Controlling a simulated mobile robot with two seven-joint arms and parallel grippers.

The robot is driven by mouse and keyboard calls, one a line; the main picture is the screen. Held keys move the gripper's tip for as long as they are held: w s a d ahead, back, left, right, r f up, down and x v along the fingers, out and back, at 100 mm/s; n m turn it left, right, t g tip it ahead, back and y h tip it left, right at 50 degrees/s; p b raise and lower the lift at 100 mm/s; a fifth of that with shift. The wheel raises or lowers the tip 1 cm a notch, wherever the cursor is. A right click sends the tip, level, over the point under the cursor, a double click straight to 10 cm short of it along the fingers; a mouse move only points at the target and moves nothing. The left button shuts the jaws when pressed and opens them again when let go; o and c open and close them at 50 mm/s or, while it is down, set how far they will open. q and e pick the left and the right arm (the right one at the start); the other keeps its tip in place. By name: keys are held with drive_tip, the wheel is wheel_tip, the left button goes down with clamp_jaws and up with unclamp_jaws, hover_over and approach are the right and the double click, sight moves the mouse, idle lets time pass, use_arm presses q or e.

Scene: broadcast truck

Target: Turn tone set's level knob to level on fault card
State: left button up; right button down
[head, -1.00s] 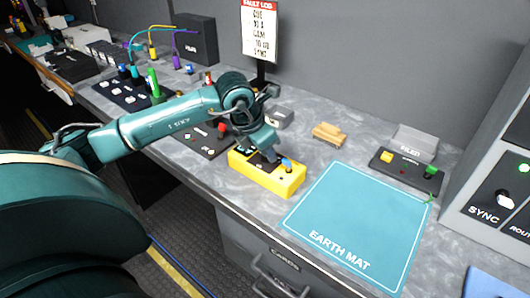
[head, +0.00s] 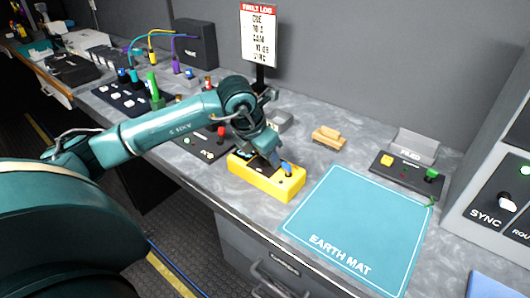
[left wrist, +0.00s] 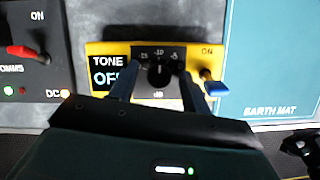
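The yellow tone set (head: 262,181) lies on the grey bench, left of the earth mat. In the left wrist view its display (left wrist: 108,73) reads TONE OFF. Its black level knob (left wrist: 160,73) sits in a marked dial, with -10 at the top; its white pointer line appears to point up. The blue-tipped switch (left wrist: 212,86) is at its right, under ON. My left gripper (left wrist: 160,88) is over the tone set, its fingers apart on either side of the knob; a gap shows. The fault card (head: 258,35) stands behind, its lines too blurred to read surely. My right gripper is out of view.
The blue earth mat (head: 360,225) is bare. A panel with a red lever (head: 206,143) adjoins the tone set's left.

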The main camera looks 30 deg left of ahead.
use_arm(q)
drive_tip(key=d+v, duration=0.1)
drive_tip(key=v, duration=1.2)
drive_tip(key=shift+a+b, duration=0.3)
drive_tip(key=shift+a, duration=0.2)
drive_tip(key=shift+r, duration=0.1)
